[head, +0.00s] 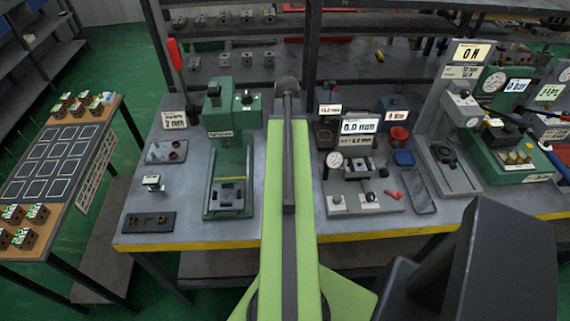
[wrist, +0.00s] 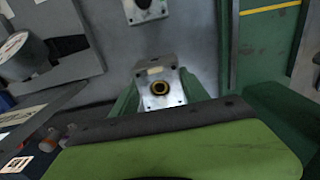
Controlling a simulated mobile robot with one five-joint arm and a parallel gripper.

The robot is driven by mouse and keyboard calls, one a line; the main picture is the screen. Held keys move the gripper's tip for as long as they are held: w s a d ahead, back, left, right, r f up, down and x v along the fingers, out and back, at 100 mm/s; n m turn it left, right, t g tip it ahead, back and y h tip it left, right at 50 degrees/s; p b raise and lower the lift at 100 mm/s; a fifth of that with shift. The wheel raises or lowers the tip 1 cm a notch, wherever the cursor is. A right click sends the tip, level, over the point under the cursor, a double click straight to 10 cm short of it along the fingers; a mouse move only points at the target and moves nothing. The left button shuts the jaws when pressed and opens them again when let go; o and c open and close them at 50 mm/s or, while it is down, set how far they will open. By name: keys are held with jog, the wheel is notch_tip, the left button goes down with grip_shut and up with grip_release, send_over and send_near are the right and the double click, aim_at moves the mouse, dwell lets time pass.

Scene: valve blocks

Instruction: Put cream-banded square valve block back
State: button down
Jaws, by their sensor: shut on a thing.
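In the head view my green arm reaches over the workbench, and neither the gripper nor the held block can be made out there.
The workbench (head: 240,228) carries a green press (head: 229,150), a gauge fixture (head: 360,190) and a green tester (head: 510,160). A side table (head: 103,125) at left holds several small blocks around a mat with square outlines. Another block (wrist: 146,10) shows beyond my gripper.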

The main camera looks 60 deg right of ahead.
notch_tip(320, 180, down, 7)
jog(key=b, duration=0.5)
jog(key=shift+w+a, duration=0.1)
jog(key=shift+r, duration=0.25)
jog(key=shift+f, duration=0.25)
jog(key=c, duration=0.6)
grip_release()
jog(key=shift+r, duration=0.1)
notch_tip(320, 180, up, 12)
jog(key=p, duration=1.2)
jog(key=shift+r, duration=0.25)
jog(key=shift+f, duration=0.1)
